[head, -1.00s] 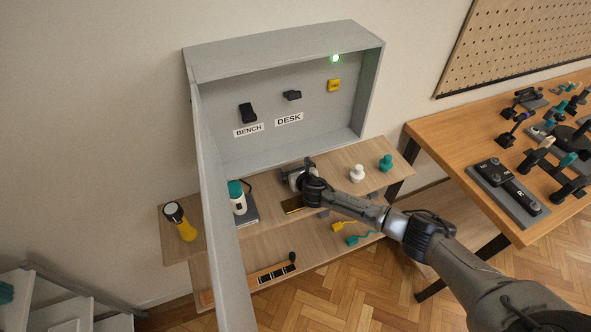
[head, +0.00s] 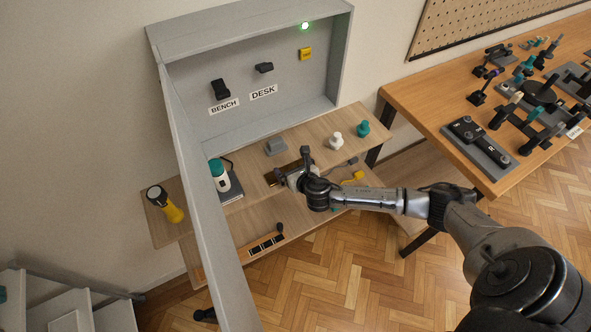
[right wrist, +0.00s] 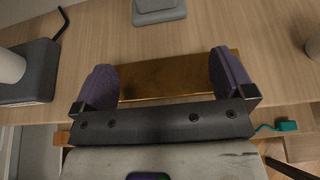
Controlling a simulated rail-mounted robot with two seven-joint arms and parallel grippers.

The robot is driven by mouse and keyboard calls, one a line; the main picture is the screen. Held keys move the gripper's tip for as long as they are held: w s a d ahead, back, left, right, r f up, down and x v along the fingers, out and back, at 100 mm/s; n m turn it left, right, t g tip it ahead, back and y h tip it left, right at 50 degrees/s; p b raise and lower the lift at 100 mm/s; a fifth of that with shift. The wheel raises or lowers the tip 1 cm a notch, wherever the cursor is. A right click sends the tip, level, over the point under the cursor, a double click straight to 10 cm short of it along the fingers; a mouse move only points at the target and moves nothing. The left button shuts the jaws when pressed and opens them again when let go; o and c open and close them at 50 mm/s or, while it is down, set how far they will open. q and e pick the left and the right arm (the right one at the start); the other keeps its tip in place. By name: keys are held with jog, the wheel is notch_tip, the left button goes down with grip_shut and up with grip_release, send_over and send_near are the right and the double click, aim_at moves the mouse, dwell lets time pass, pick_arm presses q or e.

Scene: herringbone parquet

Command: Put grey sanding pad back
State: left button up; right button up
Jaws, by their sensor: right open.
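The grey sanding pad (head: 276,146) sits on the upper wooden shelf, behind a brown plate (head: 276,177). In the right wrist view the pad (right wrist: 158,12) shows at the top edge, beyond the fingertips and apart from them. My right gripper (head: 293,173) is open and empty, over the brown plate at the shelf's front. In the right wrist view the plate (right wrist: 175,75) lies between the spread purple fingers. My left gripper is not in view.
A white-and-teal bottle (head: 220,176) on a grey base stands left of the pad. A white knob (head: 336,140) and a teal knob (head: 363,128) stand right. A grey cabinet door (head: 200,205) juts out at left. A power strip (head: 262,247) lies on the lower shelf.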

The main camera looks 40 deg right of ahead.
jog(key=shift+s+a, duration=0.3)
jog(key=shift+s, duration=0.55)
jog(key=s+a+f+m+g+y, duration=0.15)
jog(key=s+a+m+g, duration=0.35)
jog(key=s+a+m, duration=0.9)
jog(key=s+r+m+g+y, duration=0.1)
jog(key=s+m+g, duration=0.1)
jog(key=s+m, duration=0.6)
jog(key=s+a+r+m+g+y, duration=0.1)
jog(key=s+m+g, duration=0.1)
jog(key=s+m, duration=0.6)
jog(key=shift+s+r+m, duration=0.2)
jog(key=shift+r+m, duration=0.05)
jog(key=shift+m, duration=0.15)
jog(key=shift+a+y, duration=0.1)
jog(key=shift+y, duration=0.15)
